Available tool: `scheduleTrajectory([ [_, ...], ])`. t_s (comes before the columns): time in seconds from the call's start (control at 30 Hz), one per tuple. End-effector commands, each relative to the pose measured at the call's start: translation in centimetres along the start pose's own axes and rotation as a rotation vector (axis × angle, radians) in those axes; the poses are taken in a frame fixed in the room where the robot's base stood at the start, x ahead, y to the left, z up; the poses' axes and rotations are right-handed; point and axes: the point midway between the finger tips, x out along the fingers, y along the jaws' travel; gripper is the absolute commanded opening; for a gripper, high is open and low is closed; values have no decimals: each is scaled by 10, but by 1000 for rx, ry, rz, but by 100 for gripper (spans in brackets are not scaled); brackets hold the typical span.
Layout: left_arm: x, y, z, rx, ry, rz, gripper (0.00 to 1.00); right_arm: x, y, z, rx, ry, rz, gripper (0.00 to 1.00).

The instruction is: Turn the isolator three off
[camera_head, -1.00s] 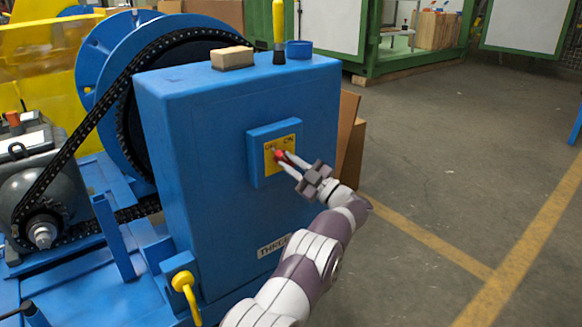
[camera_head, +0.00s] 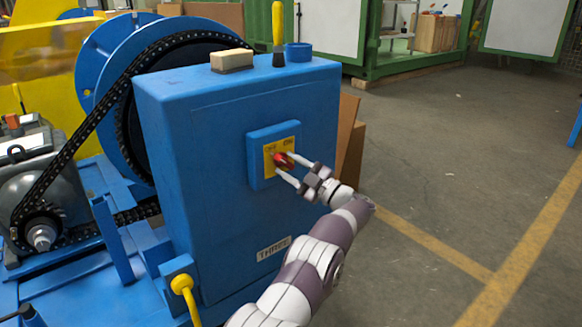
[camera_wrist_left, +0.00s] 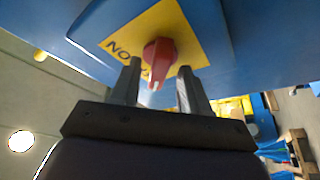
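The isolator is a red rotary knob (camera_head: 284,160) on a yellow plate (camera_head: 269,164) marked OFF and ON, set in a blue square frame. It is on the front of a blue cabinet (camera_head: 215,220) labelled THREE. My left gripper (camera_head: 286,165) is at the knob, its fingers spread on either side. In the left wrist view, the red knob (camera_wrist_left: 158,58) sits between the two fingertips (camera_wrist_left: 158,74), with a gap visible beside it. A pale mark is on the knob's lower tip. A finger hides part of the lettering, so I cannot tell which label it points to. My right gripper is out of view.
A wooden block (camera_head: 232,60), a yellow-handled brush (camera_head: 278,35) and a blue cup (camera_head: 299,51) stand on the cabinet top. A yellow lever (camera_head: 184,293) is at its lower left. The chain drive (camera_head: 70,135) is at left. Floor at right is open.

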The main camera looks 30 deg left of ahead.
Motion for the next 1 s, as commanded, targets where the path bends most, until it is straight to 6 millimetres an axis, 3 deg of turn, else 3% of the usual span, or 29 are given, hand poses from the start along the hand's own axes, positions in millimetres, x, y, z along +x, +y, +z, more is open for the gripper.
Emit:
scheduleTrajectory([
  [0.3,-6,3,-2,-1,0,2,45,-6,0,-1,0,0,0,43],
  [0.7,-104,4,-3,-1,-1,4,45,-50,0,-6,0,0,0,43],
  [0.83,-122,2,-1,-1,0,1,45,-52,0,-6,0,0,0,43],
  [1.0,-127,0,0,-1,0,1,45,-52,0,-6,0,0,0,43],
])
